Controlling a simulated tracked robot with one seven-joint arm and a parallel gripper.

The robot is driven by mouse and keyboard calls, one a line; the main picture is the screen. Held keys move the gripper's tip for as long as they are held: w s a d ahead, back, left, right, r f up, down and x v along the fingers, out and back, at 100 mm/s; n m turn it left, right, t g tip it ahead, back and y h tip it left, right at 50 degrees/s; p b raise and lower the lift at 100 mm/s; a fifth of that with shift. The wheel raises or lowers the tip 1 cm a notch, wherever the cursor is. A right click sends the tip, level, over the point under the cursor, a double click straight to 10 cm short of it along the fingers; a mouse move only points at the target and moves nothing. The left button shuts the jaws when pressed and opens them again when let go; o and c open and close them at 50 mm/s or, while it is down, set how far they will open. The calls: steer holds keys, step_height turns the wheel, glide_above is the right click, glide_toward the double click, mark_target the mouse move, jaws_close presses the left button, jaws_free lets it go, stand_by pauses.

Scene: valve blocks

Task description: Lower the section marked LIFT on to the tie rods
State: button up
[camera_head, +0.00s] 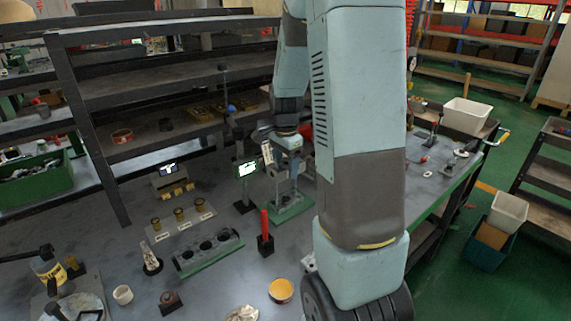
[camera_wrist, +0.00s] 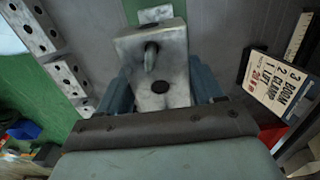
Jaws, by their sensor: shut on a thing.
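My gripper (camera_head: 284,152) is near the middle of the bench in the head view, above a green base (camera_head: 291,208). In the wrist view my gripper (camera_wrist: 158,98) is shut on a pale grey metal section (camera_wrist: 178,62), with one finger on each side. The section has a short pin-like stub and a dark round hole on its face. I cannot read a LIFT mark on it. Thin upright parts (camera_head: 293,186) show over the green base, but I cannot tell the tie rods clearly or whether the section touches them.
A sign card (camera_wrist: 279,83) listing BOOM, CLAMP and LIFT stands to the right in the wrist view. Grey blocks with holes (camera_wrist: 70,78) lie left. My arm hides part of the bench.

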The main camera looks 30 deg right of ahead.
mark_target(286, 163)
steer(key=shift+f, duration=1.15)
steer(key=o, duration=1.5)
step_height(286, 163, up, 14)
steer(key=shift+f, duration=0.2)
steer(key=s+a+r+n+t, duration=0.2)
steer(key=s+a+r+n, duration=0.1)
steer(key=s, duration=0.4)
steer(key=s+a+r+n+t, duration=0.1)
steer(key=s+a+r+n, duration=0.2)
steer(key=s+a+n, duration=0.2)
steer(key=s+a+r+n+t, duration=0.2)
steer(key=s+a+r+n, duration=0.1)
steer(key=s+n, duration=0.4)
steer(key=s, duration=0.2)
steer(key=shift+s+a+n+t, duration=0.3)
steer(key=shift+a+n, duration=0.1)
